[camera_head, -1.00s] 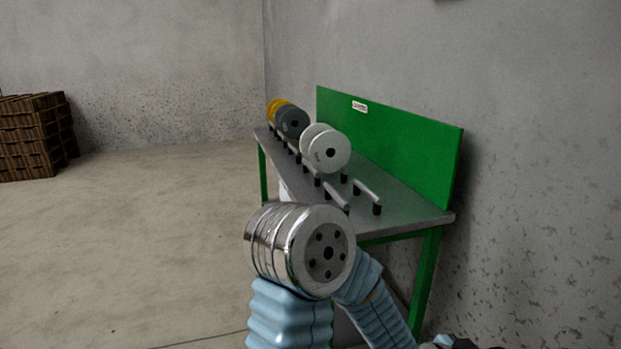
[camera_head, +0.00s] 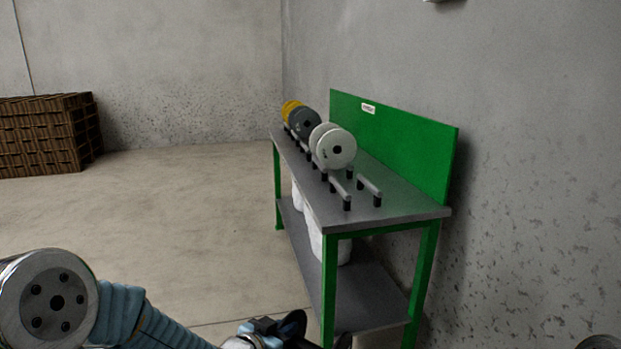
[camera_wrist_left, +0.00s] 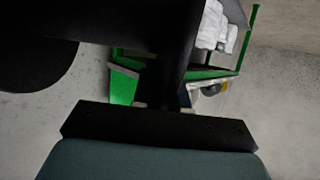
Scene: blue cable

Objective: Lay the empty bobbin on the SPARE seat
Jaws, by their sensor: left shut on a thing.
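My left gripper (camera_head: 275,334) shows at the bottom edge of the head view, low in front of the bench. It is shut on a black bobbin (camera_head: 296,323), only partly in frame. In the left wrist view the bobbin's dark flange (camera_wrist_left: 35,60) fills the upper left, close to the camera. The bench has a bare pair of rails (camera_head: 369,187) on short posts at its near end, with nothing on them. No SPARE lettering is readable.
A green-framed bench (camera_head: 405,208) stands against the wall, with a green backboard (camera_head: 400,135). A white spool (camera_head: 337,150), a dark grey spool (camera_head: 307,123) and a yellow spool (camera_head: 289,107) sit farther along. White bundles (camera_head: 316,240) lie on its lower shelf.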

